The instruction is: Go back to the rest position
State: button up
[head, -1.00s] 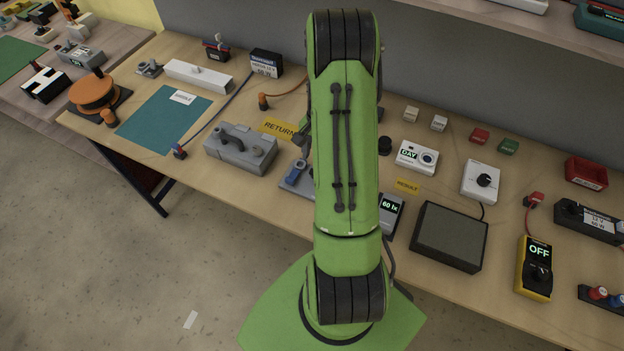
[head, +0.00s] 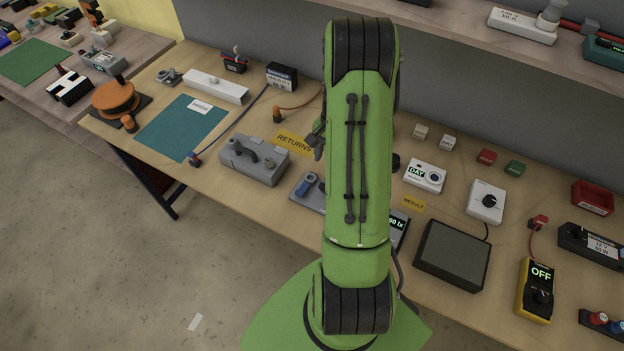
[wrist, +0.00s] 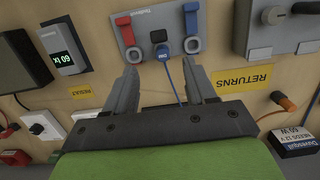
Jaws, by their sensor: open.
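My green arm stands upright in the middle of the head view and hides most of my gripper (head: 317,142). A small dark part of the gripper shows at the arm's left edge, beside the yellow RETURNS label (head: 294,143). In the wrist view my gripper (wrist: 160,80) has its two grey fingers spread apart with nothing between them. Beyond the fingertips lies a grey fixture (wrist: 140,38) with a red and a blue clamp. A dark plug with a blue cable (wrist: 163,54) sits on it. The fingers look apart from it; the exact gap cannot be told.
The workbench holds a grey box (head: 254,160), a green mat (head: 182,126), a dark panel box (head: 452,254), a DAY device (head: 425,176) and a yellow meter (head: 537,291). A shelf (head: 470,22) overhangs the back. The floor at lower left is mostly clear.

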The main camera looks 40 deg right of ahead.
jog(key=a+r+n+t+h+b, duration=0.25)
jog(key=a+r+n+b, duration=0.35)
jog(key=a+r, duration=0.85)
jog(key=s+a+r+n+t+b, duration=0.1)
jog(key=s+a+n+t+b, duration=0.1)
jog(key=s+a+n, duration=0.6)
jog(key=s+a+t+y, duration=0.1)
jog(key=s+a, duration=0.1)
jog(key=s, duration=0.2)
jog(key=shift+s+a+t, duration=0.2)
jog(key=shift+s+t, duration=0.15)
jog(key=shift+s, duration=0.05)
